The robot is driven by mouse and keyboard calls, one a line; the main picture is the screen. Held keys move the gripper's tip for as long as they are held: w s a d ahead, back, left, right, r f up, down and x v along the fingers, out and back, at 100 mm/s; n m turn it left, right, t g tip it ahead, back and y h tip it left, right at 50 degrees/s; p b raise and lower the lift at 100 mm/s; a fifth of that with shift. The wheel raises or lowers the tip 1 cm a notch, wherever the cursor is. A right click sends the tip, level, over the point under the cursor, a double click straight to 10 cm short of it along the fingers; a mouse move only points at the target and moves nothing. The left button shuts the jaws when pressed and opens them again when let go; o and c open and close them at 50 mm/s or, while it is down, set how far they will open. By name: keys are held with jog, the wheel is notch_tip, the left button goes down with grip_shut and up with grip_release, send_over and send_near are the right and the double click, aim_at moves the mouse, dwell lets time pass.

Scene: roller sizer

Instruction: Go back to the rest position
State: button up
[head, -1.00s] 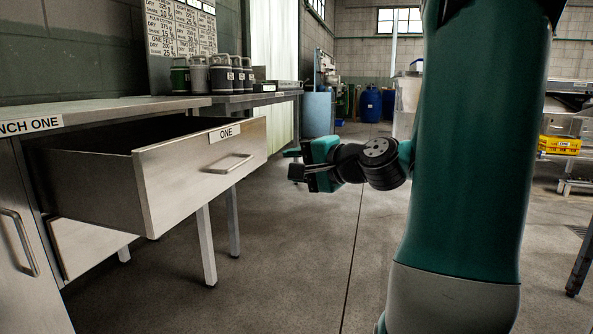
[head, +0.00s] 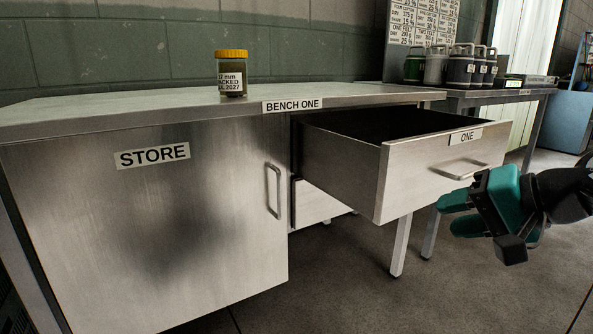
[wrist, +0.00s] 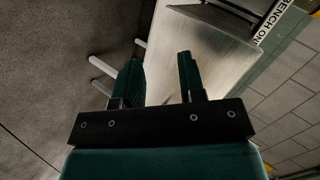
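My gripper (head: 447,214) is in front of the open drawer marked ONE, below and right of its handle in the head view. Its two green fingers are apart, with nothing between them; the wrist view (wrist: 158,75) shows the same gap. The drawer front (head: 425,175) carries a bar handle (head: 465,168), and my gripper appears clear of it. The drawer is pulled well out of BENCH ONE (head: 292,105); its inside is dark and I see no contents. In the wrist view, a metal surface (wrist: 225,45) lies beyond the fingers.
A jar with a yellow lid (head: 231,75) stands on the bench top. The STORE door (head: 190,220) at left is shut. Several dark and grey flasks (head: 460,68) stand on the farther bench. Bare floor (head: 360,285) lies below the drawer.

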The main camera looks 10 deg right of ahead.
jog(key=s+a+n+g+h+p, duration=0.2)
jog(key=s+a+n+g+p, duration=0.2)
jog(key=s+a+n+g, duration=0.85)
notch_tip(320, 180, up, 38)
jog(key=s+a+n+t+p, duration=0.1)
jog(key=s+t+p, duration=0.1)
jog(key=p, duration=3.6)
jog(key=shift+s+a+t, duration=0.25)
jog(key=shift+s+t, duration=0.05)
jog(key=shift+t, duration=0.15)
